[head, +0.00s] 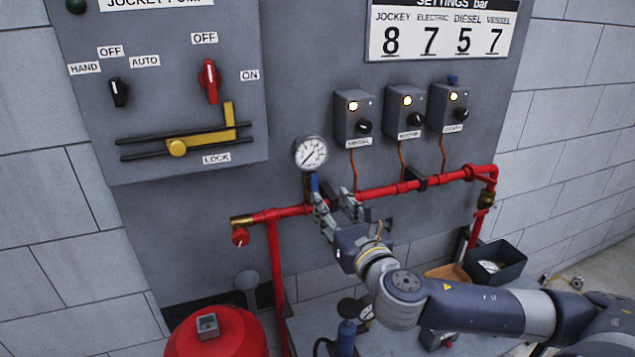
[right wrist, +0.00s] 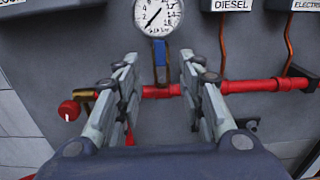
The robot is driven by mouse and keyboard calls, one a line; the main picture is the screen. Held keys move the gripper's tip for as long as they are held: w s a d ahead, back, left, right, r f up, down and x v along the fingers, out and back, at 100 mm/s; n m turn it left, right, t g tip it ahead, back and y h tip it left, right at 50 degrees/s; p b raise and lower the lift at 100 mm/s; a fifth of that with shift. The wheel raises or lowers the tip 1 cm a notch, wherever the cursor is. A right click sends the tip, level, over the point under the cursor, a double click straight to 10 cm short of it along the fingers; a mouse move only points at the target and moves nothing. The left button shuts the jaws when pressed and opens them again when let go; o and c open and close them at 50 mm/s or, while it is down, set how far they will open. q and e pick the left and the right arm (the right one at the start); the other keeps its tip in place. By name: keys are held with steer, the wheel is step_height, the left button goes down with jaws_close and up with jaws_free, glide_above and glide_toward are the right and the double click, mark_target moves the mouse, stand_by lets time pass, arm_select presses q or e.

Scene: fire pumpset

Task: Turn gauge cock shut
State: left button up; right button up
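The gauge cock's blue lever (head: 314,183) stands upright on the short brass stem (head: 307,187) below the round white pressure gauge (head: 311,153). In the right wrist view the blue lever (right wrist: 160,53) hangs in line below the gauge (right wrist: 158,14). My right gripper (head: 333,194) is open and empty, just in front of the red pipe. In the right wrist view its two fingers (right wrist: 159,60) lie left and right of the lever with gaps on both sides. I cannot tell how deep the lever is between them. My left gripper is not in view.
The red pipe (head: 384,189) runs along the grey panel behind my gripper. Three pressure switch boxes (head: 407,112) with copper tubes are above right. A selector panel with a brass lock bar (head: 190,141) is at upper left. A red tank (head: 218,331) stands below.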

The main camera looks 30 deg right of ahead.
mark_target(315, 182)
steer(key=p+x, duration=0.2)
steer(key=x, duration=0.5)
steer(key=shift+w, duration=0.2)
steer(key=shift+w+d, duration=0.15)
steer(key=shift+w, duration=0.2)
steer(key=shift+w+f, duration=0.1)
steer(key=shift+w, duration=0.25)
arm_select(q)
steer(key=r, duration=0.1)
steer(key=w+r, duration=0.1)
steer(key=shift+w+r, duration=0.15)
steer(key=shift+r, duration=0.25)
arm_select(e)
steer(key=shift+w, duration=0.1)
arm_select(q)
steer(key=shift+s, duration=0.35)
arm_select(e)
steer(key=shift+d, duration=0.1)
jaws_close()
